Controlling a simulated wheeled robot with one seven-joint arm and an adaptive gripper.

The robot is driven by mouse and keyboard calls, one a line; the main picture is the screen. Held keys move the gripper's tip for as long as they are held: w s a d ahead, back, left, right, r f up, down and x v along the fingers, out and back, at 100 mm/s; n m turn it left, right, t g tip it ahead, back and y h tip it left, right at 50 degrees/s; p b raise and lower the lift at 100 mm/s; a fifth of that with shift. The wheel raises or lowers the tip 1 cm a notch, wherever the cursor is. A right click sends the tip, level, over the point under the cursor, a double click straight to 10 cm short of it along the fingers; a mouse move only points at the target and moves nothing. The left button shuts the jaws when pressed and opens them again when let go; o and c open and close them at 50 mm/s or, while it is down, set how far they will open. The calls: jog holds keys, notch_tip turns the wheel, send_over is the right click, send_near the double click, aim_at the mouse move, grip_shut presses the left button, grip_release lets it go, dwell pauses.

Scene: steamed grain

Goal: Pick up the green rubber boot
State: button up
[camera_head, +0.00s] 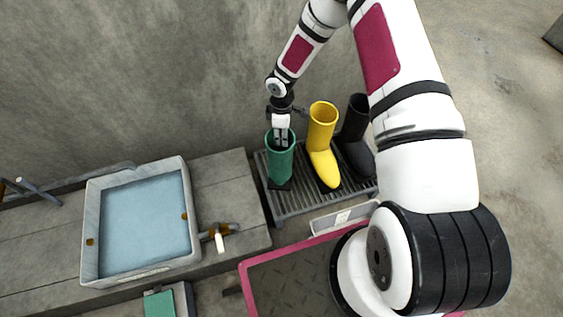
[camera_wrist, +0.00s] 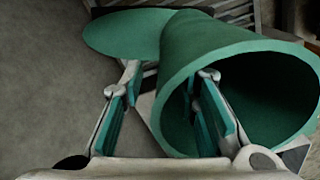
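The green rubber boot (camera_head: 280,166) stands upright at the left end of a slatted metal rack (camera_head: 294,208) in the head view. My gripper (camera_head: 282,138) is at its top opening. In the wrist view, the boot (camera_wrist: 215,45) shows its wide open mouth, with its foot reaching to the upper left. My gripper (camera_wrist: 165,85) is open there, its teal-padded fingers apart. The left finger is outside the boot and the right finger is inside the mouth, so the near wall lies between them. A gap shows beside the left finger; contact at the right finger is unclear.
A yellow boot (camera_head: 322,145) and a black boot (camera_head: 356,137) stand to the right on the rack. A water-filled basin (camera_head: 90,220) is on the left, by a concrete ledge (camera_head: 222,178). A pink-edged dark surface (camera_head: 290,280) is in front. The wall is close behind.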

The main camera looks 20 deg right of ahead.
grip_shut()
jog(key=shift+w+r, duration=0.1)
dwell(0.3)
